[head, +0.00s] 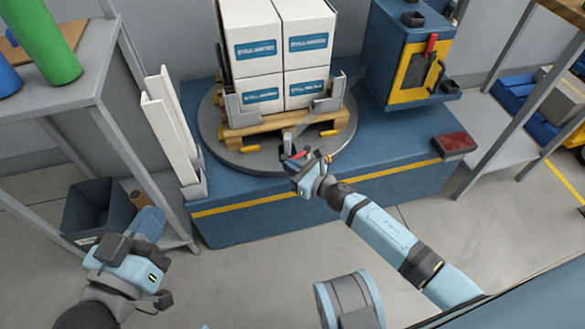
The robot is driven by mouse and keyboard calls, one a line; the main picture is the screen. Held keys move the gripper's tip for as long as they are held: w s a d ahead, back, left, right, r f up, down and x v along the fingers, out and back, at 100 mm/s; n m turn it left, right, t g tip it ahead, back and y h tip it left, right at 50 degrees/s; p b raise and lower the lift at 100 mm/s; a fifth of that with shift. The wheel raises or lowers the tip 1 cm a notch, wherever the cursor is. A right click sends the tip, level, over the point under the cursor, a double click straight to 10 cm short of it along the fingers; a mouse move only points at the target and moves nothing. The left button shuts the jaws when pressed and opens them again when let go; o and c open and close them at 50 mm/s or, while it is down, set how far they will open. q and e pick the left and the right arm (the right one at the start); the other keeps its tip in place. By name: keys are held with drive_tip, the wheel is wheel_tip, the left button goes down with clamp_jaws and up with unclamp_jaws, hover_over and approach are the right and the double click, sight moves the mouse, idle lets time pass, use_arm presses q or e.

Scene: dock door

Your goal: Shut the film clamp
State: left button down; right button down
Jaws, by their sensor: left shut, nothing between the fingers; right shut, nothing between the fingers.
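The film clamp appears to be the small grey assembly (289,139) with a red handle (299,155) at the front of the round turntable (250,161). It is small and partly hidden by my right gripper, so I cannot tell whether it is open or shut. My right gripper (293,163) is shut and empty, right at the red handle; I cannot tell whether they touch. My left gripper (148,224) is shut and empty, low at the left, well away from the clamp.
White boxes (258,65) stand on a wooden pallet (236,134) on the turntable. White posts (168,130) rise at left. A blue-and-yellow cabinet (408,60) stands behind right; a dark red block (453,145) lies on the blue base (385,150). A bin (88,212) is near my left gripper.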

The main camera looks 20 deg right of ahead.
drive_tip(key=b+x, duration=0.1)
drive_tip(key=x, duration=0.3)
drive_tip(key=shift+r, duration=0.1)
use_arm(q)
drive_tip(key=shift+w+a+f+m+b, duration=0.1)
drive_tip(key=shift+w+a+m+b, duration=0.25)
drive_tip(key=shift+m, duration=0.25)
use_arm(e)
drive_tip(key=shift+w+a, duration=0.2)
drive_tip(key=shift+w, duration=0.25)
use_arm(q)
drive_tip(key=shift+w+d+r, duration=0.1)
drive_tip(key=shift+w+r, duration=0.05)
drive_tip(key=shift+r, duration=0.05)
drive_tip(key=shift+f, duration=0.1)
